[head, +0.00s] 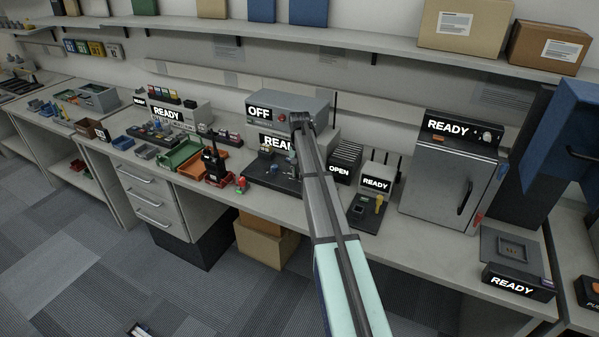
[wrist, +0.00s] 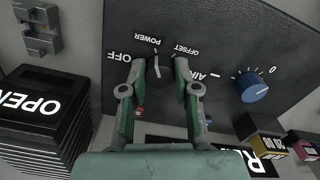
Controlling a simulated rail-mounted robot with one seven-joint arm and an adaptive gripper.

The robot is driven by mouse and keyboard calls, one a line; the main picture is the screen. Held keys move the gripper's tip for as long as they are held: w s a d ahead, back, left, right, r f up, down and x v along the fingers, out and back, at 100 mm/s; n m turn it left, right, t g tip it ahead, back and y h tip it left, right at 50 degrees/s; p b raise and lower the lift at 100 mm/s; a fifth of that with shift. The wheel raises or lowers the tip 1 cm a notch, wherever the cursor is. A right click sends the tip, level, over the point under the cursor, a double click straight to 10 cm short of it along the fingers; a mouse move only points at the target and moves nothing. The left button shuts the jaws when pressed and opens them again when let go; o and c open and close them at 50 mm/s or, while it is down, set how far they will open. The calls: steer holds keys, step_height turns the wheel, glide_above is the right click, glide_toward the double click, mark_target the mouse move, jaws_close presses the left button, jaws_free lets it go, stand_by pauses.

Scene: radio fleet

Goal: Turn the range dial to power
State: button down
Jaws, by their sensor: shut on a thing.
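The range dial (wrist: 158,74) is a dark knob on a dark panel in the wrist view, with the labels OFF, POWER, OFFSET and AIR around it. My gripper (wrist: 160,72) has its two fingers on either side of the dial and is shut on it. A short pale line on the dial points up, roughly toward the POWER mark; the fingers hide part of the knob, so its exact setting is unclear. In the head view my gripper (head: 301,122) is at the instrument on the bench, below a grey box (head: 315,103) with an OFF display.
A blue knob (wrist: 252,87) with a 0 scale sits right of the dial. A black ribbed rack (wrist: 38,118) with an OPEN sign stands to the left. In the head view a steel oven-like cabinet (head: 440,180) stands right, and a handheld radio (head: 213,163) stands left.

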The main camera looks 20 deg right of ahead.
mark_target(299, 172)
steer(key=c, duration=0.8)
jaws_free()
steer(key=shift+c, duration=0.2)
steer(key=shift+r, duration=0.1)
step_height(299, 172, up, 12)
